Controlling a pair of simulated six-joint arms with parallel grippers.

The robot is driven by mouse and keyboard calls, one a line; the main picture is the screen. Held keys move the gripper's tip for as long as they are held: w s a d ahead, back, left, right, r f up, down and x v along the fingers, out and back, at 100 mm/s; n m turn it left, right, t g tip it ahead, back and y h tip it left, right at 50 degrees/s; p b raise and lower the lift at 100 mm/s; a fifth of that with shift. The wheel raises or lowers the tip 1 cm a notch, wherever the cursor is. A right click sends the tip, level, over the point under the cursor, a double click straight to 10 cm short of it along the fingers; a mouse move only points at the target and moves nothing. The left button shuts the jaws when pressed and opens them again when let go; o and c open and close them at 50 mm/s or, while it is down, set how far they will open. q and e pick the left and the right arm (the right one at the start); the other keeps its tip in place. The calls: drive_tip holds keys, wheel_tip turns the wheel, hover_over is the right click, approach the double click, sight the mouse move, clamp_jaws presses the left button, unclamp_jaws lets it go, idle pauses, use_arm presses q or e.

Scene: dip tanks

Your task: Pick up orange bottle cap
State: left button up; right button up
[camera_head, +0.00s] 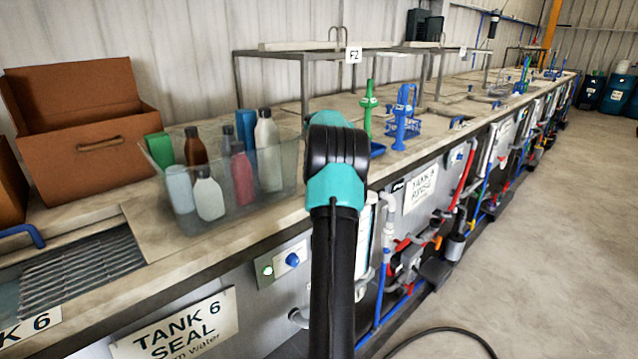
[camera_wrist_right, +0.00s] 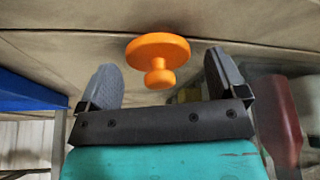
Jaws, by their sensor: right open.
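The orange bottle cap (camera_wrist_right: 158,52) shows in the right wrist view as a wide round disc with a small knob pointing toward my gripper. It lies against the beige worktop surface. My right gripper (camera_wrist_right: 163,66) is open, with one grey finger on each side of the cap. The cap lies between and slightly beyond the fingers, and I cannot tell whether either finger touches it. In the head view my right arm hides the gripper, and the cap does not show there. My left gripper is in neither view.
A clear bin (camera_head: 215,205) with several bottles stands left of my arm on the worktop; bottles (camera_wrist_right: 278,115) show close on the right in the wrist view. A blue tray (camera_head: 377,149) and green and blue stands (camera_head: 368,110) are to the right.

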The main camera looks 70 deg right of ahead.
drive_tip(key=shift+c, duration=0.4)
drive_tip(key=c, duration=0.9)
drive_tip(key=shift+r, duration=0.15)
drive_tip(key=shift+r, duration=1.7)
drive_tip(key=s+a, duration=0.1)
drive_tip(key=a, duration=0.4)
drive_tip(key=s+a+r, duration=0.1)
drive_tip(key=a, duration=0.4)
drive_tip(key=s+a, duration=0.2)
drive_tip(key=a, duration=0.3)
drive_tip(key=shift+a+r, duration=0.15)
drive_tip(key=shift+a, duration=0.1)
